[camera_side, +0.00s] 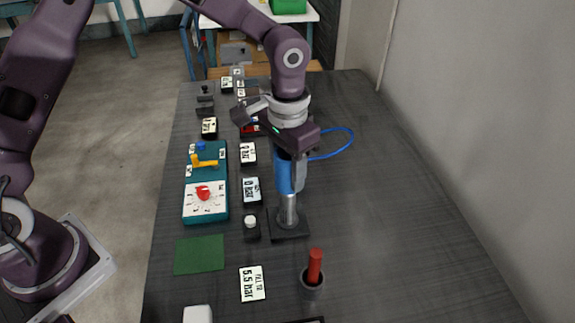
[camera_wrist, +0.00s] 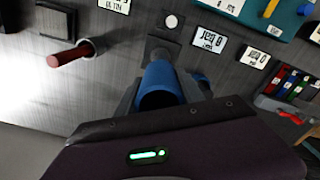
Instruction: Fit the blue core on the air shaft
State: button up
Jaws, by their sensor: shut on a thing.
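The blue core (camera_side: 284,176) is a hollow tube, held upright between the fingers of my gripper (camera_side: 293,172). The air shaft (camera_side: 289,211) is a grey metal post standing on a dark square base. The core's lower end meets the top of the shaft in the side view; I cannot tell whether it is around the shaft or just above it. The wrist view shows the core (camera_wrist: 165,80) between my fingers (camera_wrist: 166,90), its near open end dark inside. The core hides most of the shaft there.
A red rod (camera_side: 315,268) stands in a grey cup in front of the shaft. A small block with a white knob (camera_side: 250,227) is left of the base. A teal panel (camera_side: 222,180) with a yellow handle and red dial lies further left, with several pressure labels.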

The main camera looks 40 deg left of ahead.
aim_at(288, 206)
jog(key=shift+f, duration=5.5)
jog(key=o, duration=1.5)
jog(key=shift+f, duration=0.1)
jog(key=shift+c, duration=0.2)
notch_tip(288, 206, up, 7)
jog(key=shift+r, duration=0.1)
